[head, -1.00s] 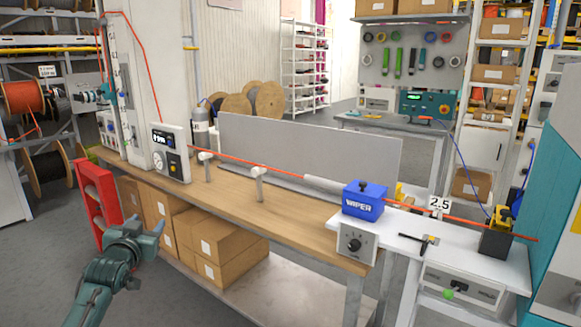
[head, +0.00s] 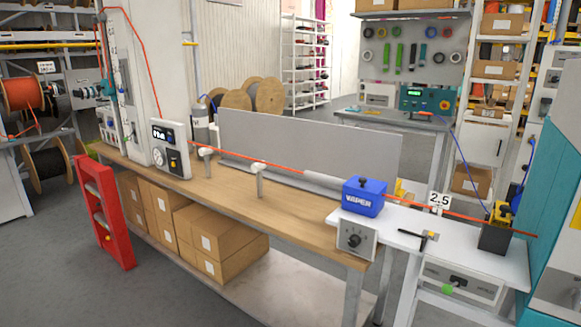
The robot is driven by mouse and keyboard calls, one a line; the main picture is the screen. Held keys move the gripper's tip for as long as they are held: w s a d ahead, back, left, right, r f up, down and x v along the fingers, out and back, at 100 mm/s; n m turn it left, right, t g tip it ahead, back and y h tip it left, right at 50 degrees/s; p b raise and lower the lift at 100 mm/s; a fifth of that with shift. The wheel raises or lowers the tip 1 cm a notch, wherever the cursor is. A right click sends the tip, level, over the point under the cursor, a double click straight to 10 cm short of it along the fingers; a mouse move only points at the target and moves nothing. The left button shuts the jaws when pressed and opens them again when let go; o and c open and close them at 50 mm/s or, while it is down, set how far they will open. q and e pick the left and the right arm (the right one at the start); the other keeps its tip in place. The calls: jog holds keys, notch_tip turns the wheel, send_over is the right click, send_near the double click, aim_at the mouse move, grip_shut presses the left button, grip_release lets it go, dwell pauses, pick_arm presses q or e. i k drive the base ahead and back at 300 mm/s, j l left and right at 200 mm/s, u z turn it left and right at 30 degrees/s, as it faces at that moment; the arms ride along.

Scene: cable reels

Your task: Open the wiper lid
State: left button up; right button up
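The wiper (head: 364,196) is a blue box with a lid and a dark knob on top, marked WIPER, at the right end of the wooden bench in the head view. Its lid looks shut. The red cable (head: 280,166) runs along the bench into the wiper and out on its right side. Neither of my grippers shows in the head view now.
A wooden bench (head: 230,196) carries posts, a grey panel (head: 300,150) and a control box (head: 171,149). A white side table (head: 470,250) holds a black-and-yellow device (head: 497,232) and a small black tool (head: 418,243). A red frame (head: 104,212) stands at left. Grey floor is free in front.

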aim_at(375, 187)
jog(key=i, duration=0.7)
jog(key=i+z, duration=0.1)
jog(key=z, duration=0.3)
jog(key=i+z, duration=0.15)
jog(key=z, duration=0.2)
jog(key=i+z, duration=0.15)
jog(key=z, duration=0.75)
